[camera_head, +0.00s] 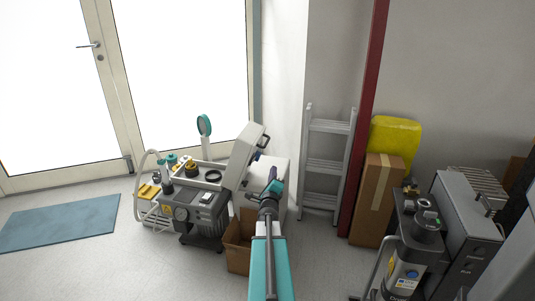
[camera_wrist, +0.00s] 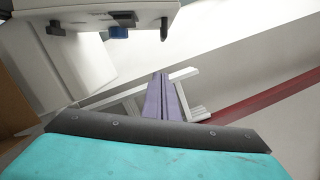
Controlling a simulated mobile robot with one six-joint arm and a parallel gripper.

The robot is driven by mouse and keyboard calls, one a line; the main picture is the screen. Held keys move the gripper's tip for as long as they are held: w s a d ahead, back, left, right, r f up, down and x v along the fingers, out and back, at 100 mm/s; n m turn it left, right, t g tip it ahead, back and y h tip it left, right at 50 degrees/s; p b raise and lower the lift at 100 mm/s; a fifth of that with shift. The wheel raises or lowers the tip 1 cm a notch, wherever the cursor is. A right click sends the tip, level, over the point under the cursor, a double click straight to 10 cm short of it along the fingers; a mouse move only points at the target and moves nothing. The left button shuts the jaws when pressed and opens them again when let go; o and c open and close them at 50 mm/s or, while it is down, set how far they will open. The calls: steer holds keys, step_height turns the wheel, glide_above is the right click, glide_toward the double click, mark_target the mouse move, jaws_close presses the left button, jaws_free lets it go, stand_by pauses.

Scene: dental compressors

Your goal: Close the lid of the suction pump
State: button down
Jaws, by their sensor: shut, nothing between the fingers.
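The suction pump (camera_head: 195,212) is a grey unit on a dark wheeled base, left of centre in the head view. Its light grey lid (camera_head: 241,158) stands open, tilted up on the right side of the body, with a dark handle and a blue part on its right face. The lid's edge also shows at the top of the wrist view (camera_wrist: 75,14), with the blue part and dark fittings under it. My gripper (camera_head: 273,174), with purple fingers, is shut and empty just right of the lid, apart from it. The fingers point away in the wrist view (camera_wrist: 160,78).
An open cardboard box (camera_head: 239,255) stands on the floor below my arm. A white cabinet (camera_head: 284,172) is behind my gripper. A grey ladder (camera_head: 327,165) leans on the wall, beside a tall carton (camera_head: 376,198). Grey machines fill the right. Floor at left is free, with a blue mat (camera_head: 62,222).

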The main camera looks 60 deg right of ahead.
steer(key=shift+d, duration=0.2)
stand_by(0.3)
steer(key=w+d+r, duration=0.3)
steer(key=w+d, duration=0.4)
steer(key=shift+w+d, duration=0.35)
steer(key=shift+d, duration=0.05)
stand_by(0.6)
